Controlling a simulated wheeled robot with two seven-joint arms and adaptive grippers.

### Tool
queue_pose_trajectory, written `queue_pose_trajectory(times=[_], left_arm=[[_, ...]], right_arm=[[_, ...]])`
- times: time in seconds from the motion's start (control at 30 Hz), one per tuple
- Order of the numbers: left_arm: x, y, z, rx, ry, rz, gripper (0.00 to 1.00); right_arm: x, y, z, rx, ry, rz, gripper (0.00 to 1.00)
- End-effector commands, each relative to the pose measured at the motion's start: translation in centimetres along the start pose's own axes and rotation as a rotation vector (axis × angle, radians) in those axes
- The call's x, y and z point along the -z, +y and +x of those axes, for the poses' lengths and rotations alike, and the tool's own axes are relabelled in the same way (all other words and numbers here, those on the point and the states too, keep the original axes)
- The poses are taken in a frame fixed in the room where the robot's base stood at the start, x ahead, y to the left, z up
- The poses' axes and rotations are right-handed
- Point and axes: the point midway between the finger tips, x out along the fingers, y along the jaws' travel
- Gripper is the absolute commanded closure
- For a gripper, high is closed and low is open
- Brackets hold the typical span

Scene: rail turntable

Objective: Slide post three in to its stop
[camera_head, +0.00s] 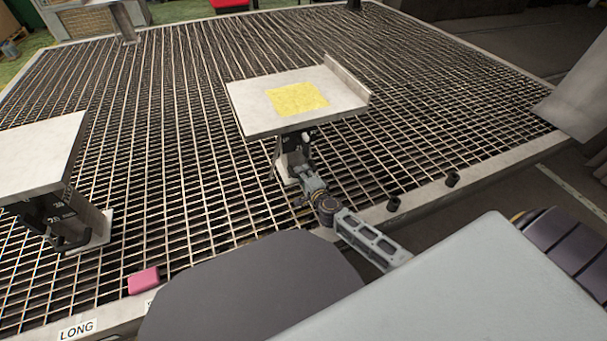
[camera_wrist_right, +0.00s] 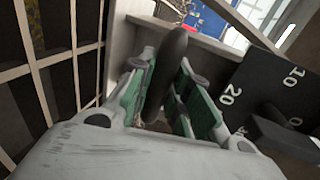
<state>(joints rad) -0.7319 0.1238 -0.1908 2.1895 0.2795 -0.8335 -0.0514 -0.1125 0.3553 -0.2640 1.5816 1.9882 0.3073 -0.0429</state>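A post (camera_head: 291,150) with a pale tray (camera_head: 245,103) on top stands on the grating near its front edge. A yellow square (camera_head: 298,98) lies on the tray. I cannot read a post number. My right gripper (camera_head: 292,168) is low at the front of this post, under the tray, its tips partly hidden. In the right wrist view, its green-padded fingers lie on both sides of a dark handle (camera_wrist_right: 172,65) and appear shut on it. A black plate with a white scale (camera_wrist_right: 257,90) is to their right. My left gripper is not in view.
Another tray-topped post (camera_head: 75,222) with a black handle stands at the left. A pink block (camera_head: 143,280) lies by the front edge, near a LONG label (camera_head: 77,329). Two black pegs (camera_head: 452,179) stand on the front rim at the right. The grating (camera_head: 170,100) between the posts is clear.

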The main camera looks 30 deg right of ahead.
Motion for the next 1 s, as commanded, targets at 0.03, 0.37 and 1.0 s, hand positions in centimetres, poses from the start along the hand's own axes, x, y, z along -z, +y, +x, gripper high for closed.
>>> queue_pose_trajectory(times=[0.03,0.37,1.0], left_arm=[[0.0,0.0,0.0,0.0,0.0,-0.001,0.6],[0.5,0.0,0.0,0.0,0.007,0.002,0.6],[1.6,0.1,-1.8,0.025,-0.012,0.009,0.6]], right_arm=[[0.0,0.0,0.0,0.0,0.0,0.0,0.93],[0.0,0.1,0.0,-0.001,0.0,0.0,1.0],[-6.2,-0.1,-0.1,-0.004,-0.009,0.005,1.0]])
